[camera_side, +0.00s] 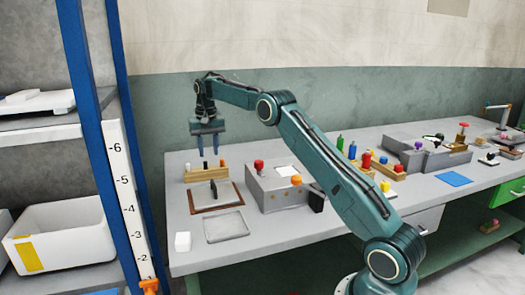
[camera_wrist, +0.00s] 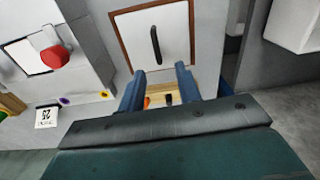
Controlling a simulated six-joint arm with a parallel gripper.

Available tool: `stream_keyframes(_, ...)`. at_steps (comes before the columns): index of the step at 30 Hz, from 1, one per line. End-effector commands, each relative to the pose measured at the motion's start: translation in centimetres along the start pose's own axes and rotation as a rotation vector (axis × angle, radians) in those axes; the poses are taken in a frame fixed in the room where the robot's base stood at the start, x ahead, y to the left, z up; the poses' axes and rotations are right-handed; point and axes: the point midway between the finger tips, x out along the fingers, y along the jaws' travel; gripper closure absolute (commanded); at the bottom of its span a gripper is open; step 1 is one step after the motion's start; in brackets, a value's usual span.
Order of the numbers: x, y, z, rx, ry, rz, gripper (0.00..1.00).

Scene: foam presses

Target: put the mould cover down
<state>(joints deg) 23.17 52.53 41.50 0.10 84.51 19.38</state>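The mould cover (camera_side: 224,199) is a pale flat plate with a dark upright handle (camera_side: 213,188). It lies flat inside a brown frame (camera_side: 193,206) on the grey bench. In the wrist view the cover (camera_wrist: 174,38) and its black handle (camera_wrist: 155,44) show at the top, beyond the fingertips. My gripper (camera_side: 208,154) is raised above the bench, over the wooden block behind the frame. Its two blue fingers (camera_wrist: 160,70) are apart, with nothing held between them, and do not touch the handle.
A wooden block (camera_side: 203,175) with small pegs stands behind the frame. A grey press box (camera_side: 268,193) with a red knob (camera_side: 259,165) is to the right. A shelf post (camera_side: 97,125) stands left.

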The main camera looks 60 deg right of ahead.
Motion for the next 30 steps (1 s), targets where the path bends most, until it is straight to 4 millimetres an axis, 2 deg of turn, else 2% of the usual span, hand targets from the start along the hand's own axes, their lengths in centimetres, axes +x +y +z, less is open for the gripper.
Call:
stream_keyframes(1, -1.2, -0.4, 0.7, -0.016, 0.011, -0.004, 0.66)
stream_keyframes(8, -6.2, -1.8, 4.7, -0.098, 0.059, -0.023, 0.66)
stream_keyframes(15, -10.7, -2.4, 10.1, -0.189, 0.112, -0.044, 0.66)
stream_keyframes(24, -14.6, -2.0, 17.7, -0.302, 0.18, -0.071, 0.66)
stream_keyframes(30, -16.1, -1.0, 23.0, -0.376, 0.225, -0.089, 0.66)
